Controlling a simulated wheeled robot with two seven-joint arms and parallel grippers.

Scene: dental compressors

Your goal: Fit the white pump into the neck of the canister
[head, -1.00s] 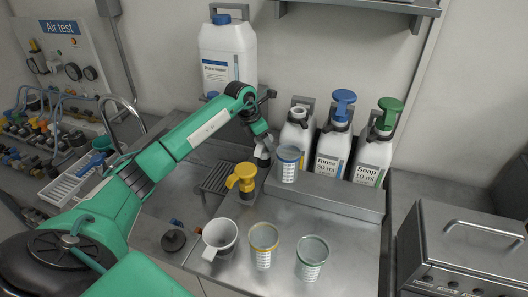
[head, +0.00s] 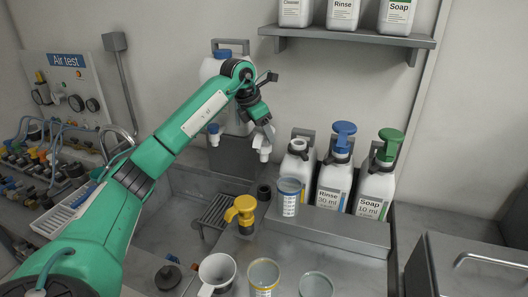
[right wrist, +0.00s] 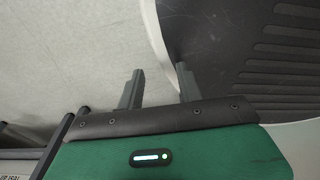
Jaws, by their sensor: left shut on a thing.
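My left gripper (head: 261,127) is shut on the white pump (head: 264,146) and holds it in the air with its nozzle part hanging down. The white canister with an open neck (head: 298,168) stands to the right of the pump, at the left end of the bottle row. Its neck has no pump in it, and a blue measuring cup hides part of its front. The pump is apart from the neck, to its left in the head view. My right gripper (right wrist: 158,88) shows only in the right wrist view, with its fingers apart and nothing between them.
The blue cup (head: 289,196) stands before the canister. The Rinse bottle (head: 336,178) and Soap bottle (head: 376,187) stand to the right. A dark round holder (head: 264,191) and a yellow pump (head: 241,212) are below my left gripper. A shelf (head: 345,37) hangs above.

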